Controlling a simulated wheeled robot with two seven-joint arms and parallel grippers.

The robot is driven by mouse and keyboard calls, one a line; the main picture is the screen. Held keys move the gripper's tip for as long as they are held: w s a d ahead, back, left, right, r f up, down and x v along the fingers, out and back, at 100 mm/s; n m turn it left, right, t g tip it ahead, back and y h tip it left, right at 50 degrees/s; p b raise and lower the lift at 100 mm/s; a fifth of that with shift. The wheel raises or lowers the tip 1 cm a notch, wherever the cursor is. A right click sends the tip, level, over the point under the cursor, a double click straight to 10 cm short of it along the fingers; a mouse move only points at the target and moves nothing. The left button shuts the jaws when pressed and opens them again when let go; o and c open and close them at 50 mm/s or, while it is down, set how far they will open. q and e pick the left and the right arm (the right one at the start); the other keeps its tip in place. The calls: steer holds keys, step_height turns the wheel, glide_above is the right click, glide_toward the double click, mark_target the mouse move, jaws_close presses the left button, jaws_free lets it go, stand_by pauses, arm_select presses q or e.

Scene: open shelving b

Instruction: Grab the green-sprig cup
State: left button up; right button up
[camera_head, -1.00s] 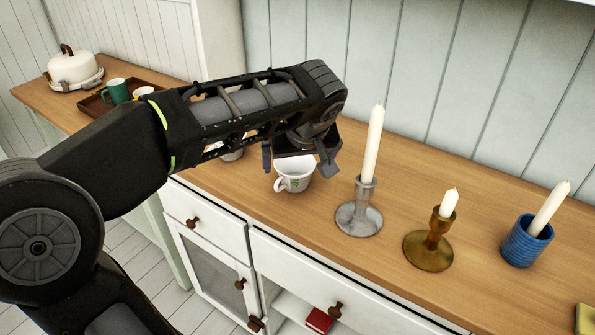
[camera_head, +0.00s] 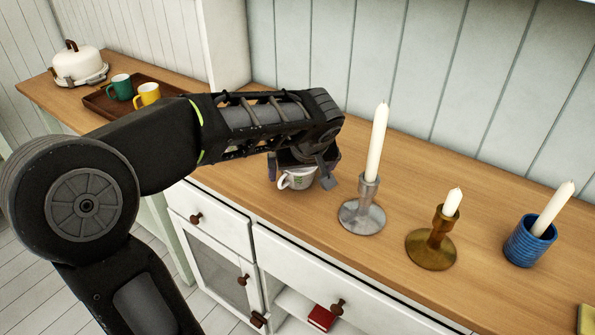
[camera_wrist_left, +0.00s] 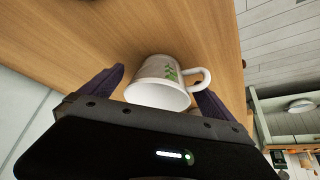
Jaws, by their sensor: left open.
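The green-sprig cup (camera_head: 299,180) is white with a small green sprig and stands on the wooden counter, its handle toward the front left. My left gripper (camera_head: 302,177) is open, pointing down over the cup, with a finger on either side of it. The gripper hides the cup's upper part in the head view. In the left wrist view the cup (camera_wrist_left: 160,84) lies between the two dark fingers (camera_wrist_left: 160,88), its sprig and handle showing. The handle is close to the right finger. I cannot tell whether either finger touches the cup. My right gripper is out of view.
A silver candlestick (camera_head: 362,215) with a tall candle stands close right of the cup. A brass candlestick (camera_head: 430,247) and a blue candle holder (camera_head: 527,243) stand farther right. A brown tray (camera_head: 101,106) with green and yellow mugs sits at far left.

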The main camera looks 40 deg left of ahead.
arm_select(q)
steer(key=shift+w+a+f, duration=0.2)
steer(key=shift+a+f, duration=0.05)
steer(key=shift+f, duration=0.4)
steer(key=shift+c, duration=0.2)
steer(key=c, duration=1.4)
step_height(320, 180, up, 10)
steer(key=shift+r, duration=0.1)
stand_by(0.4)
